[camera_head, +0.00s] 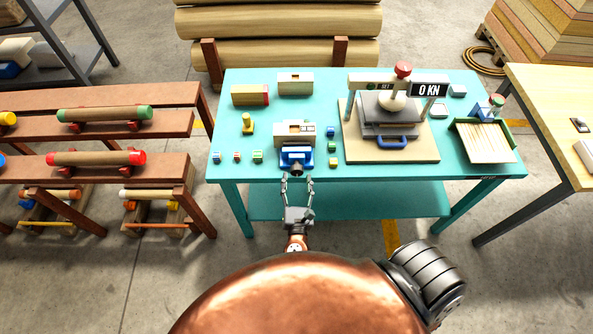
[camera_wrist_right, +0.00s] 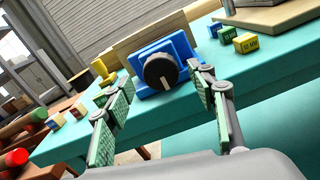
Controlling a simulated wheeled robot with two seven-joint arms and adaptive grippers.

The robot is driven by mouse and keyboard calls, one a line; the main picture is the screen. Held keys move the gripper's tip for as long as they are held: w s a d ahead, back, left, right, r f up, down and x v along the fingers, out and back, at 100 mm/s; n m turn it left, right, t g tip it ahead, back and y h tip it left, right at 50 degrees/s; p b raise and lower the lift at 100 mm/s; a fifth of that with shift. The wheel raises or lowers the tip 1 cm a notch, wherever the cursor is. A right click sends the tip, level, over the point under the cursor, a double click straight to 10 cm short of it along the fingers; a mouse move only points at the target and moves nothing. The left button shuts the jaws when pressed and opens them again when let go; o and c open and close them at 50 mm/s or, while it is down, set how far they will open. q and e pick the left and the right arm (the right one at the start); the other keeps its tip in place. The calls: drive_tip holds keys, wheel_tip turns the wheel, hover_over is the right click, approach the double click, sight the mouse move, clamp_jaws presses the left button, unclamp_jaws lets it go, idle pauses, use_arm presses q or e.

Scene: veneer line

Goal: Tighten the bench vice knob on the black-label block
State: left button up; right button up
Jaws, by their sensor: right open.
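A blue bench vice (camera_head: 296,155) stands near the front edge of the teal table, with a round black knob (camera_wrist_right: 160,71) facing me. A pale wooden block (camera_head: 294,128) with a small dark mark on it sits in or just behind the vice; I cannot read the mark. My right gripper (camera_head: 298,182) is in front of the table edge, reaching toward the vice. Its padded fingers are open, and in the wrist view the knob shows between and beyond the fingertips, apart from them. The white line on the knob points up and down. My left gripper is not in view.
Small coloured cubes (camera_head: 258,156) and a yellow piece (camera_head: 247,124) lie left of the vice. Several more cubes lie to its right. A press on a wooden board (camera_head: 418,152) stands to the right. Two other blocks (camera_head: 295,84) (camera_head: 248,95) lie behind.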

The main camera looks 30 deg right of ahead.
sight(297, 173)
drive_tip(key=shift+x, duration=2.15)
drive_tip(key=shift+c, duration=0.2)
drive_tip(key=c, duration=1.1)
